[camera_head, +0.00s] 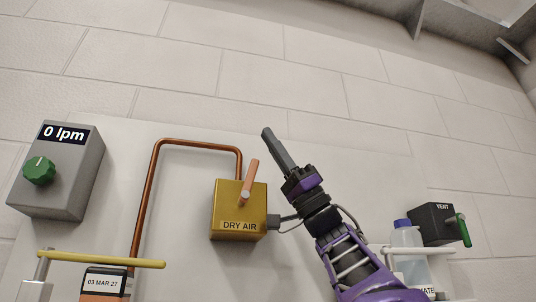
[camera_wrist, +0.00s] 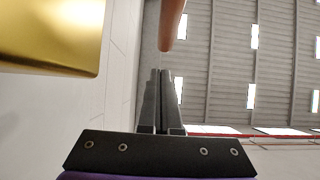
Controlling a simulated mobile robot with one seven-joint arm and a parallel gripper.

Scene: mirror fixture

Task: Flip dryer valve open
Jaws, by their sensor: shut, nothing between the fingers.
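The dryer valve is a gold box (camera_head: 239,209) labelled "DRY AIR", mounted on a pale panel. Its orange-brown handle (camera_head: 250,183) slants up and slightly right from a pivot on the box. In the wrist view the gold box (camera_wrist: 48,35) fills the upper left, and the handle's rounded end (camera_wrist: 171,28) hangs at the top centre, beyond my fingertips. My gripper (camera_head: 267,134) is shut and empty, its tips above and a little right of the handle in the head view. In the wrist view my gripper (camera_wrist: 160,73) has its fingers together, apart from the handle.
A grey box reading "0 lpm" (camera_head: 60,170) has a green knob. A black "VENT" box (camera_head: 435,222) with a green handle and a bottle (camera_head: 404,240) stand right. A yellow bar (camera_head: 100,259) is lower left.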

